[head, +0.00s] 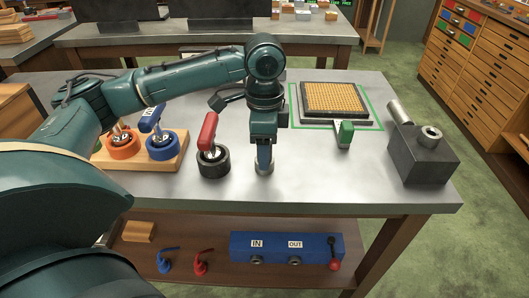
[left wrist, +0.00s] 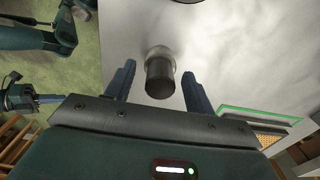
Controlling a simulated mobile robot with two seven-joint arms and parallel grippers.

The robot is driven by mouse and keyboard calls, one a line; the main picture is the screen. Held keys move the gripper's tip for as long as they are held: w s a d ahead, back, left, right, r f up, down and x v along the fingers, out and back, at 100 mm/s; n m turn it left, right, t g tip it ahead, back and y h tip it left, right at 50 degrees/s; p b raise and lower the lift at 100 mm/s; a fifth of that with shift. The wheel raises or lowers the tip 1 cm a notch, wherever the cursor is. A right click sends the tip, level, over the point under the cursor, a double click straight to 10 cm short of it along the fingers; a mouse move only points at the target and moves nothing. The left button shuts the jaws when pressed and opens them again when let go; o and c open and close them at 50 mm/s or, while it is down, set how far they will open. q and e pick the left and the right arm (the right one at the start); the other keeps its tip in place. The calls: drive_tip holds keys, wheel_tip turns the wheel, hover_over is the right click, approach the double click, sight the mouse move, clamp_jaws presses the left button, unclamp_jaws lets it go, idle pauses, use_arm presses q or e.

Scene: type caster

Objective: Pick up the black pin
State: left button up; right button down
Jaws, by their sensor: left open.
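The black pin (left wrist: 160,75) stands in the left wrist view as a dark cylinder with a pale metal collar at its far end. My left gripper (left wrist: 159,82) is open, with one finger on each side of the pin and visible gaps. In the head view my left gripper (head: 264,162) points down over the bench's front middle and largely hides the pin. What appears to be my right gripper (left wrist: 45,99) shows small at the left of the left wrist view, over the floor; its jaws are unclear.
A red-handled caster (head: 212,150) stands just left of my left gripper. A wooden board (head: 165,161) with orange and blue pieces lies farther left. A type tray (head: 335,100) with a green block (head: 345,134) is behind right. A dark block (head: 422,160) stands at the right.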

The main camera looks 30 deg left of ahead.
use_arm(q)
drive_tip(key=shift+c, duration=0.3)
drive_tip(key=c, duration=1)
wheel_tip(320, 180, up, 10)
drive_tip(key=shift+r+p, duration=0.1)
drive_tip(key=shift+p, duration=0.8)
